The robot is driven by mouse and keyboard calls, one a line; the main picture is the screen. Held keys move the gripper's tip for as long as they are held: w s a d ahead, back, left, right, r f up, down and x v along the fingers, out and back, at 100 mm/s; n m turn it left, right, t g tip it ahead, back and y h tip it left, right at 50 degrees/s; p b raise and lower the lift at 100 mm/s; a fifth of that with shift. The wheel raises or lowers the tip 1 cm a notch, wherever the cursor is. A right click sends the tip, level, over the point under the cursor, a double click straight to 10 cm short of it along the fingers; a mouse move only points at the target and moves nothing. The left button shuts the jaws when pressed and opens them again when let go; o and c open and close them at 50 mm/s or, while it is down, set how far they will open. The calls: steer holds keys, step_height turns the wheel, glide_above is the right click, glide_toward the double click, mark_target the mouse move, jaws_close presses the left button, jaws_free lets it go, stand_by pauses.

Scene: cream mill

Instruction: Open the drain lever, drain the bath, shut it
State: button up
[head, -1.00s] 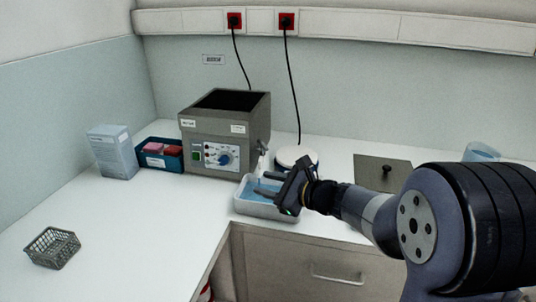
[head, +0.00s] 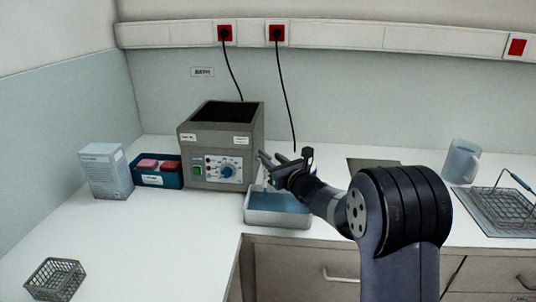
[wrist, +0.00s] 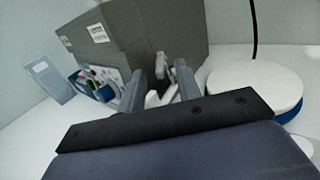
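The bath (head: 222,146) is a grey box with a dark open top; its front panel has a green switch and a blue knob. In the wrist view the bath (wrist: 150,35) fills the upper middle. The drain lever (wrist: 162,62) is a small grey piece at the bath's side, seen between my two fingers. My gripper (head: 270,164) is open beside the bath's lower right side, and its fingers (wrist: 160,82) point at the lever. Contact cannot be told. In the head view my gripper hides the lever. A white tray (head: 278,220) with blue liquid stands below my gripper.
A white round lidded thing (wrist: 255,82) with a blue side stands right of my fingers. A blue rack (head: 155,180) and a carton (head: 106,170) stand left of the bath.

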mark_target(271, 158)
steer(key=shift+x, duration=1.85)
jaws_close()
